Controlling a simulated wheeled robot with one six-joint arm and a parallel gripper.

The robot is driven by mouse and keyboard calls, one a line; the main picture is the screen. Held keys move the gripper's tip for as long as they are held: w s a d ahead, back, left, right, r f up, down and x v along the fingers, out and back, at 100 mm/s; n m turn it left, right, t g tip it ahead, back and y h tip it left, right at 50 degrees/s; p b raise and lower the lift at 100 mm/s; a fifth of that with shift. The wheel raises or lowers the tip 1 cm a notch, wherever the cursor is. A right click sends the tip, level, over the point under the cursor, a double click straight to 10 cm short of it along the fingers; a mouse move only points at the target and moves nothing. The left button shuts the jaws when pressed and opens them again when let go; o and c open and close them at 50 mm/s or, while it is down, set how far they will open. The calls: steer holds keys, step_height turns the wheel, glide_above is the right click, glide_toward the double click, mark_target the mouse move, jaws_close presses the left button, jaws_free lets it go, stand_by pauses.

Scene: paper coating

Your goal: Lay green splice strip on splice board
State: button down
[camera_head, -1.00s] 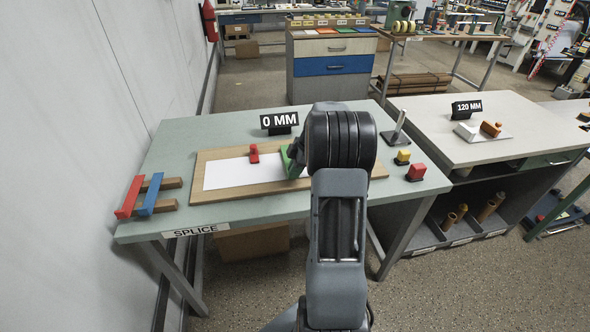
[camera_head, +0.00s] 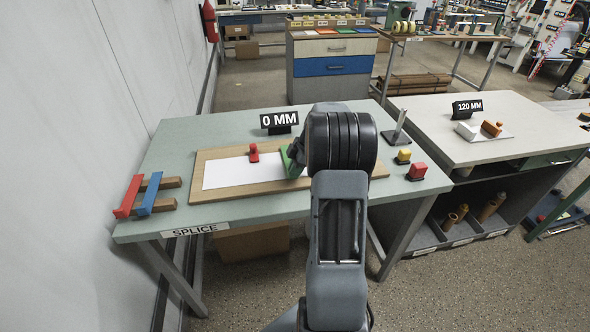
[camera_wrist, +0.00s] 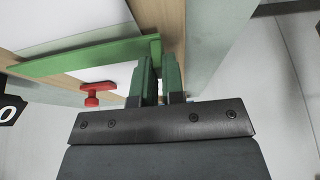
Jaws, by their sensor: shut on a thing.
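The splice board (camera_head: 200,186) is a wooden board with white paper (camera_head: 225,174) on it, on the table marked SPLICE. In the wrist view the green splice strip (camera_wrist: 95,55) runs across the white paper, with an upright tab at its right end. My gripper (camera_wrist: 159,80) is shut on that tab. Whether the strip touches the board or hovers just above it I cannot tell. In the head view my arm hides most of the strip, and only a green part (camera_head: 290,160) shows.
A red handled piece (camera_head: 254,153) stands on the paper. Red and blue strips (camera_head: 149,195) lie on a wooden rack at the left. The 0 MM sign (camera_head: 279,122) stands behind.

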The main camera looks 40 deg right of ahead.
steer(key=shift+f+b, duration=0.55)
steer(key=c, duration=1.1)
jaws_free()
steer(key=shift+c, duration=0.2)
steer(key=v, duration=1.4)
steer(key=shift+f, duration=0.1)
